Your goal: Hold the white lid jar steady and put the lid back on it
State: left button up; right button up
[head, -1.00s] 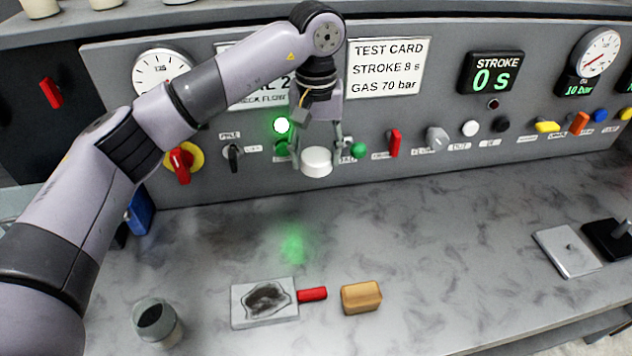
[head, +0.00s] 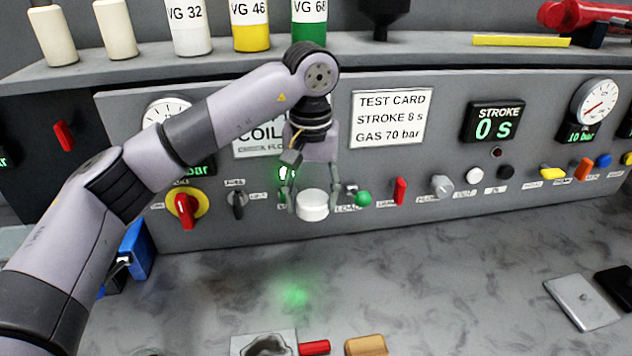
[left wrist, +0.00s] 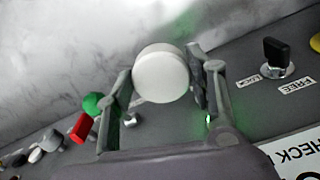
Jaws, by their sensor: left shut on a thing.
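My left gripper (head: 312,197) is shut on a round white lid (head: 314,207), held in the air before the control panel. In the left wrist view the lid (left wrist: 161,74) sits between the two fingers, its round face turned to the camera. An open glass jar with dark contents stood at the bench's front left in the earlier head view. Now at most a trace of its rim shows at the bottom edge of the head view. My right gripper is not in view.
The control panel (head: 455,175) carries a green knob (head: 363,199) beside my gripper and a red-yellow switch (head: 186,205). A stained plate, a red-handled thing (head: 314,347) and a tan block (head: 367,345) lie at the front. The middle bench (head: 420,280) is clear.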

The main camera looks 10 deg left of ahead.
pick_arm(q)
jog(key=s+a+f+m, duration=0.1)
jog(key=s+a+f, duration=0.2)
jog(key=s, duration=0.3)
jog(key=s+a+f, duration=0.3)
jog(key=s+f, duration=0.2)
jog(key=s, duration=0.2)
jog(key=shift+s+a+m, duration=0.2)
jog(key=shift+a+m, duration=0.05)
jog(key=shift+m, duration=0.15)
jog(key=shift+f, duration=0.1)
